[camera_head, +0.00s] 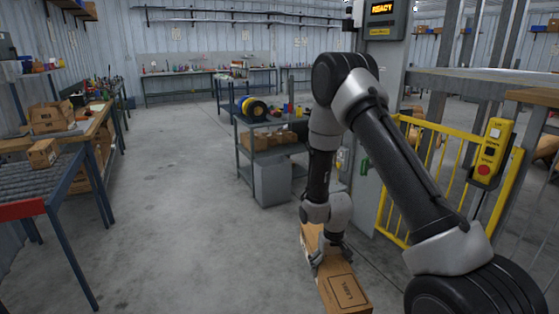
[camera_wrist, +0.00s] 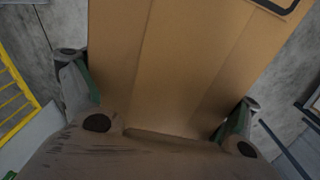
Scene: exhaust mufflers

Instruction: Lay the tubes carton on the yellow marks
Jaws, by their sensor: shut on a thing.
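A long brown carton (camera_head: 340,288) with a printed label hangs below my arm in the head view, over the floor. It also fills the middle of the wrist view (camera_wrist: 185,65). My gripper (camera_head: 318,258) is shut on this carton, with a finger on each side of it in the wrist view (camera_wrist: 160,115). Whether this is the tubes carton I cannot tell from its print. The yellow marks are not seen in either view.
A roller table (camera_head: 45,180) with a small carton (camera_head: 42,153) stands at the left. A grey shelf cart (camera_head: 270,123) and a grey bin (camera_head: 272,182) stand ahead. A yellow gate (camera_head: 425,150) and a control cabinet are on the right. The floor at centre left is clear.

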